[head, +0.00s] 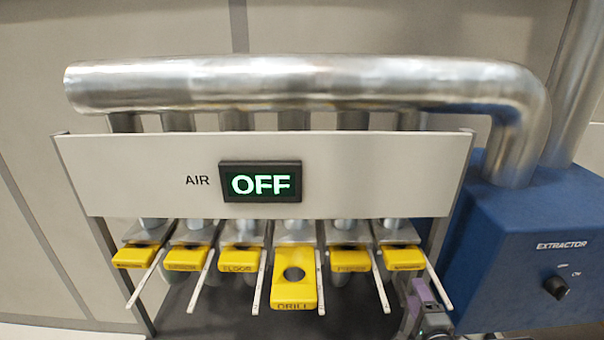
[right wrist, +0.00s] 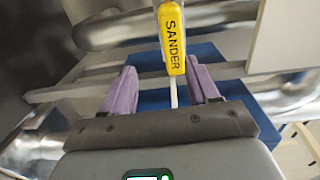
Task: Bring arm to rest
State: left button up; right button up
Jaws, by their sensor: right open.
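My right gripper (head: 424,300) shows at the lower right of the head view, just below the rightmost yellow gate handle (head: 403,258). In the right wrist view my right gripper (right wrist: 161,70) has its two purple fingers apart, with a yellow handle marked SANDER (right wrist: 172,38) ahead between them; I cannot tell whether they touch. The handle marked DRILL (head: 293,296) sticks out farther than the others, with a round hole in it. My left gripper is not in view.
Several yellow handles, one marked FLOOR (head: 238,261), hang in a row under the white panel (head: 340,180), with thin pale rods between them. A metal duct (head: 290,84) runs above. The blue extractor box (head: 535,240) with a black knob (head: 556,288) stands at the right.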

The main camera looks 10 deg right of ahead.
jog(key=s+a+f+n+g+y, duration=0.2)
jog(key=s+a+f+n+g, duration=0.35)
jog(key=s+a+f, duration=0.4)
jog(key=s+a+f+n+g+y, duration=0.2)
jog(key=s+a+f+n+g, duration=0.35)
jog(key=s, duration=0.75)
jog(key=s+a+n+g, duration=0.2)
jog(key=s+n, duration=0.6)
jog(key=n, duration=0.2)
notch_tip(320, 180, up, 13)
jog(key=n+p, duration=0.1)
jog(key=p, duration=1.2)
jog(key=shift+d+f+g, duration=0.2)
jog(key=shift+d+g, duration=0.05)
jog(key=shift+g, duration=0.05)
jog(key=shift+s, duration=0.1)
